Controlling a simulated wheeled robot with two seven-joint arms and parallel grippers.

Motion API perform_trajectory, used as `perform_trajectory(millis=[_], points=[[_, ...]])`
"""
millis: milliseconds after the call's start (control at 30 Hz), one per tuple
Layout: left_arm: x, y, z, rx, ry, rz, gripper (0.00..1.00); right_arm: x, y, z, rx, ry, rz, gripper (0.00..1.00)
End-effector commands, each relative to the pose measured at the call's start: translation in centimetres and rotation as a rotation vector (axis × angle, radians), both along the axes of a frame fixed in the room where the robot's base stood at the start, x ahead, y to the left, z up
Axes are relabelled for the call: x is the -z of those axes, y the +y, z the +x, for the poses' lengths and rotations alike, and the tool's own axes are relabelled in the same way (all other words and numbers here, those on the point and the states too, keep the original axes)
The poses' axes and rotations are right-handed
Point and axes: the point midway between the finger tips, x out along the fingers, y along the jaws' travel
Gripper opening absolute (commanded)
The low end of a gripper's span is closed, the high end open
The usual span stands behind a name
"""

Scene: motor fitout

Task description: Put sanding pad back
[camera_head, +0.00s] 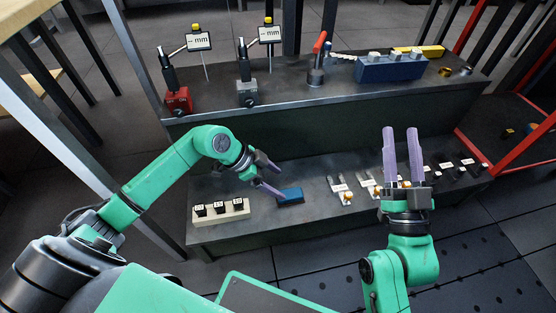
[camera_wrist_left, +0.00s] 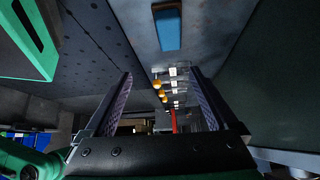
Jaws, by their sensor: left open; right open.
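A blue block, which looks like the sanding pad (camera_head: 290,196), lies on the lower grey bench shelf. My left gripper (camera_head: 279,181) is open just to its left, with the lower fingertip close to the pad's left end. I cannot tell whether they touch. In the left wrist view the pad (camera_wrist_left: 168,30) shows at the top, beyond the open fingers (camera_wrist_left: 160,74), with nothing between them. My right gripper (camera_head: 400,134) is open and empty, its fingers pointing up in front of the bench.
A pale block with black labelled pieces (camera_head: 221,211) stands left of the pad. Small metal parts with tags (camera_head: 342,188) lie to its right. The raised back shelf (camera_head: 300,108) holds a red-based gauge (camera_head: 178,100), a grey-based gauge (camera_head: 247,92) and a blue holder (camera_head: 392,68).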

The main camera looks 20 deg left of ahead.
Motion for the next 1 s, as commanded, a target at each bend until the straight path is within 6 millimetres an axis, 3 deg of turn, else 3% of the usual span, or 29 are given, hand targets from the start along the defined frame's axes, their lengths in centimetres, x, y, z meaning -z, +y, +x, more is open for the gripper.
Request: perform_trajectory(millis=[67,100,167,200,267,300,367,467,600,1000], points=[[-2.1,-4.7,-1.2,0.132,-0.082,-0.163,0.92,0.0,0.0,0.0,0.0,0.0,0.0,0.5],[-4.4,-8.0,-2.1,0.217,-0.166,-0.297,0.92,0.0,0.0,0.0,0.0,0.0,0.0,0.5],[-9.9,-12.5,-3.5,0.315,-0.358,-0.56,0.92,0.0,0.0,0.0,0.0,0.0,0.0,0.5],[-14.1,-14.1,-4.0,0.323,-0.506,-0.731,0.92,0.0,0.0,0.0,0.0,-0.001,0.0,0.5],[-19.5,-14.3,-3.9,0.245,-0.718,-0.941,0.92,0.0,0.0,0.0,0.001,-0.001,0.0,0.5],[-22.2,-13.3,-3.3,0.145,-0.842,-1.045,0.92,0.0,0.0,0.0,0.001,-0.001,0.0,0.5],[-24.6,-11.1,-1.9,-0.056,-0.975,-1.144,0.92,0.0,0.0,0.0,0.001,-0.001,0.0,0.5],[-24.4,-8.1,0.5,-0.372,-1.049,-1.172,0.92,0.0,0.0,0.0,0.001,-0.001,0.0,0.5],[-22.1,-7.2,1.8,-0.572,-1.014,-1.13,0.92,-0.1,0.0,0.0,0.001,-0.002,0.0,0.5],[-21.7,-7.2,2.0,-0.591,-1.008,-1.114,0.92,-0.1,0.0,0.0,0.0,-0.003,0.0,0.5]])
